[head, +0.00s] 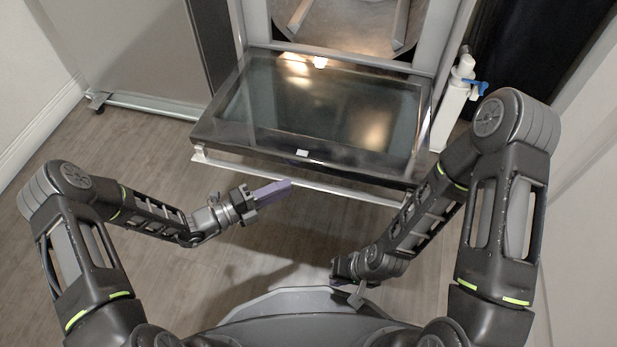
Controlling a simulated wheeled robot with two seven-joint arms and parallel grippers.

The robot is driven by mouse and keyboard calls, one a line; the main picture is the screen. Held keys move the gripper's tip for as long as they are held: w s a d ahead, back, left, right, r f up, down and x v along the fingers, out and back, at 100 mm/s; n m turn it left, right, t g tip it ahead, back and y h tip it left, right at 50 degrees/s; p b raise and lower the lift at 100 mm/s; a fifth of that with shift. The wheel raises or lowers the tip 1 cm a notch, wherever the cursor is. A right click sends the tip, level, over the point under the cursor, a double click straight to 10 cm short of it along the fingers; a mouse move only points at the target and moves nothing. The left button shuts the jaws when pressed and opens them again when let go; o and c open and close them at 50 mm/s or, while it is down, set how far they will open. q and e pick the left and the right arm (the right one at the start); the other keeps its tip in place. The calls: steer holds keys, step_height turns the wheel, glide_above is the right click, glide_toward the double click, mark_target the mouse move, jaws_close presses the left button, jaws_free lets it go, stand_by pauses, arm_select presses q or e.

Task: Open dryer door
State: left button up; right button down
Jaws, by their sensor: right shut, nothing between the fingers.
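The dryer door (340,112) is a dark glass panel in a metal frame. It is folded down and lies roughly level in front of the dryer opening (350,22), with a pale bar along its front edge. My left gripper (275,190) has purple fingers and is in front of the door's near edge, pointing right toward it. Its fingers overlap in this view, so I cannot tell whether they are open. My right gripper (345,284) is shut and empty, low near my body, apart from the door and partly hidden by its own wrist.
A white spray bottle (453,105) with a blue trigger stands right of the door. A grey cabinet panel (135,50) on a low wheeled frame is at the left. A white wall is at far right. The wooden floor (130,140) is clear at left.

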mark_target(305, 179)
arm_select(q)
steer(key=b+x, duration=0.2)
steer(key=x, duration=0.6)
steer(key=shift+d, duration=0.15)
steer(key=shift+c, duration=0.2)
jaws_close()
steer(key=shift+f, duration=0.1)
stand_by(0.8)
